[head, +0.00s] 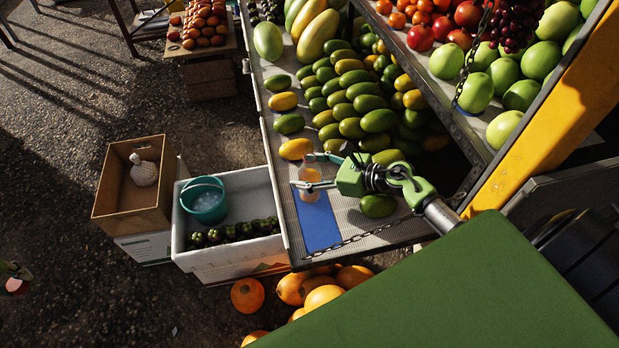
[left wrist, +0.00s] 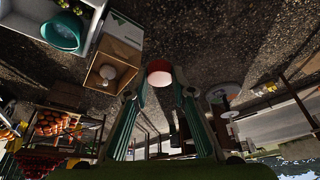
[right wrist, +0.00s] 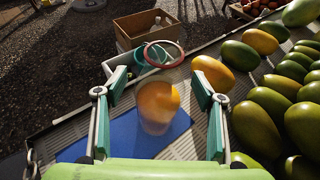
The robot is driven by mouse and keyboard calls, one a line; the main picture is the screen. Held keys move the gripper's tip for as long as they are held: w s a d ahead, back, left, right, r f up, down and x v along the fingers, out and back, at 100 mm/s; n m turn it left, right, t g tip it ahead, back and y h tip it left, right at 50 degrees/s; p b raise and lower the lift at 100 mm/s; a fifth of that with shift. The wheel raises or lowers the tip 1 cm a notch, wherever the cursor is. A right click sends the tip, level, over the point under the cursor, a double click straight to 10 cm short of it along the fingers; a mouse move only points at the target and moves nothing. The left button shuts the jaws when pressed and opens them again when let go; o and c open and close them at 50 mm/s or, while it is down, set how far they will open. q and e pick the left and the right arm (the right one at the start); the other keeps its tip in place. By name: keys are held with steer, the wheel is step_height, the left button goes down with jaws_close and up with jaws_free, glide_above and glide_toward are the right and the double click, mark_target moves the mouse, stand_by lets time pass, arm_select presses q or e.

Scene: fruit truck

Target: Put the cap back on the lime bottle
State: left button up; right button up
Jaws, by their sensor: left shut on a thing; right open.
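The bottle (head: 310,194), clear with orange contents, stands at the blue mat (head: 318,222) on the truck's metal shelf. My right gripper (head: 314,172) has its fingers spread on either side of it; the right wrist view shows the bottle (right wrist: 157,108) between the open fingers, apparently with gaps. A pale reddish ring above it there may be its open mouth. My left gripper (head: 13,276) is at the far left edge of the head view, well away from the bottle. It is shut on the red and white cap (left wrist: 159,72), which shows between its fingertips in the left wrist view.
Green and yellow mangoes (head: 362,100) crowd the shelf behind and beside my right gripper. A chain (head: 365,234) hangs along the shelf's front edge. A white crate (head: 238,262) with a teal bucket (head: 204,203) and a cardboard box (head: 112,190) stand left. Open ground lies further left.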

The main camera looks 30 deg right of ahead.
mark_target(307, 156)
steer(key=shift+c, duration=0.5)
steer(key=c, duration=1.4)
arm_select(q)
steer(key=shift+r, duration=0.15)
arm_select(e)
steer(key=shift+r, duration=0.25)
